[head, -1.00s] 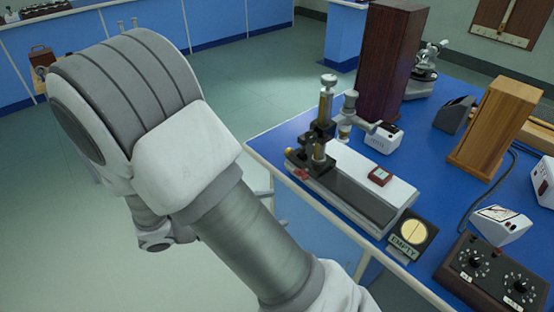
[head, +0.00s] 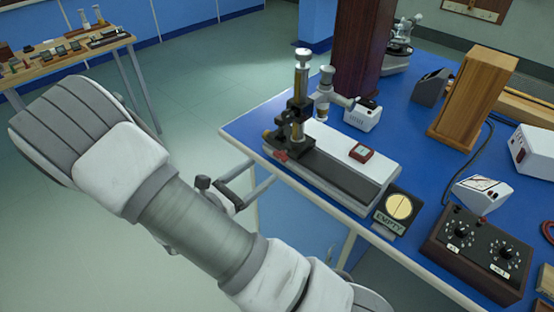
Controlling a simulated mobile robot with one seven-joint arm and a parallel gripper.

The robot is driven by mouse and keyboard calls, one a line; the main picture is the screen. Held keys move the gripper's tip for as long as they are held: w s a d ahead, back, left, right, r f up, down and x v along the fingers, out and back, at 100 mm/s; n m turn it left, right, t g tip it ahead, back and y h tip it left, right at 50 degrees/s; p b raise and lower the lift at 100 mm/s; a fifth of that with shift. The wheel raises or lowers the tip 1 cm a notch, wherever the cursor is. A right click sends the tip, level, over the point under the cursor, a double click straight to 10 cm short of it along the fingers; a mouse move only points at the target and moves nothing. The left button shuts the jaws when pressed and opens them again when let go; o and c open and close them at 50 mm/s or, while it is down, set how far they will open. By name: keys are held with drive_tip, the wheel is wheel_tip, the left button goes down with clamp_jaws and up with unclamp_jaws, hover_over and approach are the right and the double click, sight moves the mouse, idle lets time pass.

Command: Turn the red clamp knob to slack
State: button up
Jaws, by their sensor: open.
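The red clamp knob (head: 281,156) is small and sits low at the left end of the spectrometer bench instrument (head: 340,170), under its black and brass upright (head: 300,95). The instrument stands near the left edge of the blue table. My gripper (head: 262,171) shows partly from behind my arm, just left of the table edge. Its two grey fingers are apart and empty, pointing up and right toward the knob's side. It appears a little short of the knob, not touching it. The gripper's base is partly hidden by my arm.
The blue table (head: 405,135) also holds an "EMPTY" sign with a round yellow disc (head: 399,206), a dark dial box (head: 478,250), a white meter (head: 482,192) and a wooden block (head: 472,95). A tall dark-red column (head: 362,50) stands behind the instrument. Open floor lies left of the table.

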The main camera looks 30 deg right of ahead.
sight(278, 158)
drive_tip(key=x, duration=0.7)
drive_tip(key=shift+d+b, duration=0.15)
drive_tip(key=shift+b, duration=0.15)
clamp_jaws()
